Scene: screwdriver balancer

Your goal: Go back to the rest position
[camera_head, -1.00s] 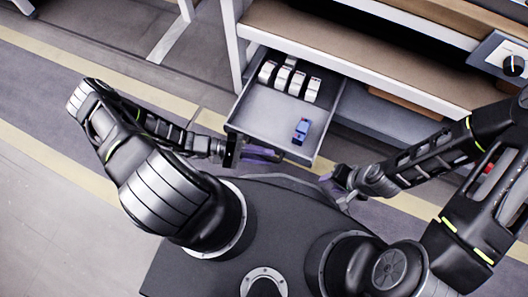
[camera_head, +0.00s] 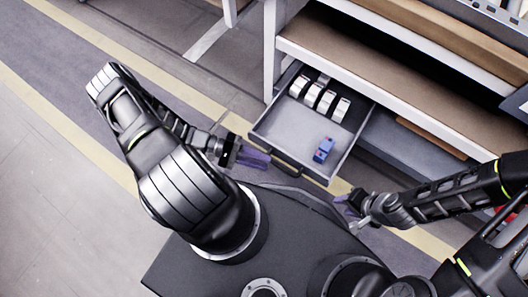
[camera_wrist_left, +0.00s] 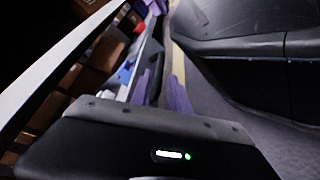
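My left gripper (camera_head: 252,157), with purple fingers, is outside the drawer's front left corner, level with its front and empty. In the left wrist view its two purple fingers (camera_wrist_left: 164,90) show with a gap between them. My right gripper (camera_head: 350,203) is in front of the drawer's right corner, pointing left, with nothing visible in it; its finger gap is too small to judge. The grey drawer (camera_head: 291,128) is pulled out from under the bench. A small blue item (camera_head: 323,150) lies near its front right, and several white-and-dark items (camera_head: 325,100) stand in a row at its back.
The bench (camera_head: 375,67) with brown shelf boards and white frame edges stands at the upper right. Its white leg (camera_head: 269,60) is just left of the drawer. The floor (camera_head: 50,190) on the left is open, with yellow stripes (camera_head: 110,62).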

